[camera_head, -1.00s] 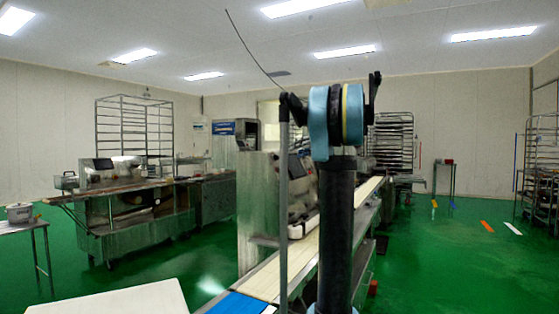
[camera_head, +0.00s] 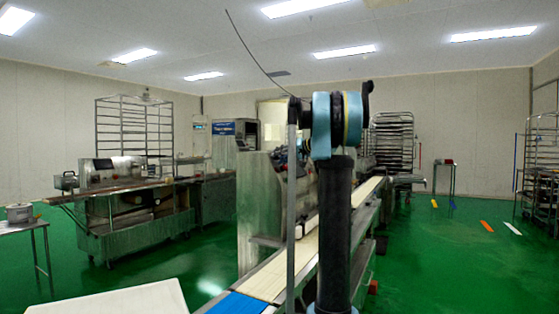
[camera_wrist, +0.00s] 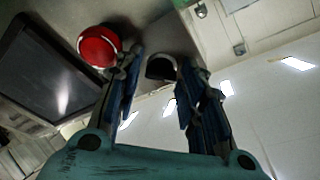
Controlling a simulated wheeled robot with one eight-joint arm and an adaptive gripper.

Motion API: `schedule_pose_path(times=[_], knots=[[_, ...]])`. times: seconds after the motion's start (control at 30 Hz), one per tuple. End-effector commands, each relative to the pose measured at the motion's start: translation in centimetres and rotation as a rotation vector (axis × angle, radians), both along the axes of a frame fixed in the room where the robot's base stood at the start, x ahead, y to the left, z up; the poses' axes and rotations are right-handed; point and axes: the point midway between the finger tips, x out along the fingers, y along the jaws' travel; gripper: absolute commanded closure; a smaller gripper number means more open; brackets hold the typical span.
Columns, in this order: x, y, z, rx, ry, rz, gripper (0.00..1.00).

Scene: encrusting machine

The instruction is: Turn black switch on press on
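The black switch (camera_wrist: 161,67) shows in the wrist view as a dark rounded knob on the metal panel of the press. It lies between the fingertips of my gripper (camera_wrist: 160,64), seen from this angle. The two blue-padded fingers are apart, one on each side of the switch. I cannot tell whether either finger touches it. A red button (camera_wrist: 98,46) sits left of the switch, close to the left fingertip. In the head view the press (camera_head: 260,205) stands in the middle, partly behind my arm. My gripper and the switch are not visible there.
A dark screen (camera_wrist: 50,75) is left of the red button. In the head view a conveyor (camera_head: 268,275) runs along the press. Another machine (camera_head: 125,200) stands at left, and racks (camera_head: 393,145) stand behind. Green floor (camera_head: 440,260) at right is largely clear.

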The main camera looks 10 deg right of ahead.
Motion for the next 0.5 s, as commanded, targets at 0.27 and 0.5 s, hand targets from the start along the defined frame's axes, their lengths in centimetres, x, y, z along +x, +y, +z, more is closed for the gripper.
schedule_pose_path(times=[0.27, 0.5], knots=[[0.00, 0.02, 0.00, 0.000, 0.000, 0.000, 0.96], [0.01, 0.03, -0.04, 0.003, 0.007, -0.004, 0.96]])
